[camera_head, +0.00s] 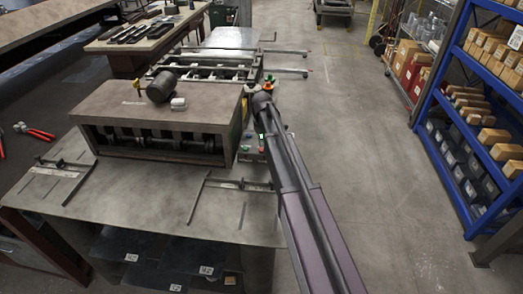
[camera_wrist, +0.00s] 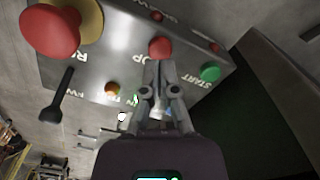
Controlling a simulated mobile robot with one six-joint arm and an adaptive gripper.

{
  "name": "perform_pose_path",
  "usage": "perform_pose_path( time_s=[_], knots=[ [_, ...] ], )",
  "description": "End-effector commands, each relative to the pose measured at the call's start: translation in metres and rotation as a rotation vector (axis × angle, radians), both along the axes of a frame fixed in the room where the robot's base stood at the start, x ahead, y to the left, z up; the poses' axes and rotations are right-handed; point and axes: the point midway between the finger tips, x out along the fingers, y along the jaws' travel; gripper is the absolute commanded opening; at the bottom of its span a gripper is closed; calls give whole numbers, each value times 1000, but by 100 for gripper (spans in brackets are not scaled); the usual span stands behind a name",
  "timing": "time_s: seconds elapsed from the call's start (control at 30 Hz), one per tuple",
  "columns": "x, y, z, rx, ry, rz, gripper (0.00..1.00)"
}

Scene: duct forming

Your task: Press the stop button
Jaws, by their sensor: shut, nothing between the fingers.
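In the wrist view, the stop button (camera_wrist: 160,47) is a red round cap on a grey control panel (camera_wrist: 120,60), beside a partly hidden label ending in "OP". My gripper (camera_wrist: 157,68) is shut and empty. Its fingertips are right at the lower edge of the red cap; I cannot tell whether they touch it. The green START button (camera_wrist: 210,72) is to the right. In the head view, my arm reaches the machine's right side and mostly hides the panel, with a red button (camera_head: 268,86) showing beyond it.
A large red mushroom button (camera_wrist: 52,30) on a yellow base and a black lever (camera_wrist: 58,96) are to the left on the panel. A small orange button (camera_wrist: 112,88) is lower. In the head view, blue shelving (camera_head: 440,130) stands right, with clear floor between.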

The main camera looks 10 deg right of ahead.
Motion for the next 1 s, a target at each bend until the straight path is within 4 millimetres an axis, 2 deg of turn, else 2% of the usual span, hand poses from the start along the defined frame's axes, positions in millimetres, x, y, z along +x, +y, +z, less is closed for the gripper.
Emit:
perform_pose_path(
  time_s=[1.0],
  knots=[
    [0, -1, -15, 0, 0, -1, 0]
  ],
)
